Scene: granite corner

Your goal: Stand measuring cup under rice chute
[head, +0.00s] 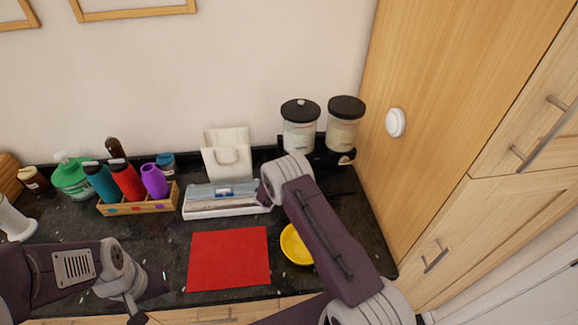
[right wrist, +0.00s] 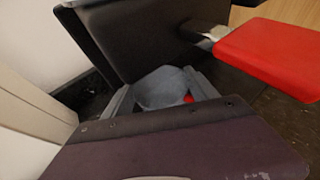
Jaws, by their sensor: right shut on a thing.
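In the right wrist view, my right gripper (right wrist: 160,98) is shut on a grey, rounded measuring cup (right wrist: 160,86). In the head view my right forearm hides this gripper and the cup. The rice dispenser stands against the wall with two clear, black-lidded canisters, a left one (head: 299,134) and a right one (head: 343,133). A small chute end (head: 346,159) shows low on the right; my arm hides the lower left part. I cannot tell whether the cup is under a chute. My left gripper (head: 134,305) is low at the left, away from the dispenser; its fingers are unclear.
A red mat (head: 229,258) and a yellow dish (head: 295,245) lie on the dark counter. A white-edged box (head: 225,207) is behind the mat. A wooden rack of bottles (head: 138,203) stands left. A tall wooden cabinet (head: 440,110) closes off the right side.

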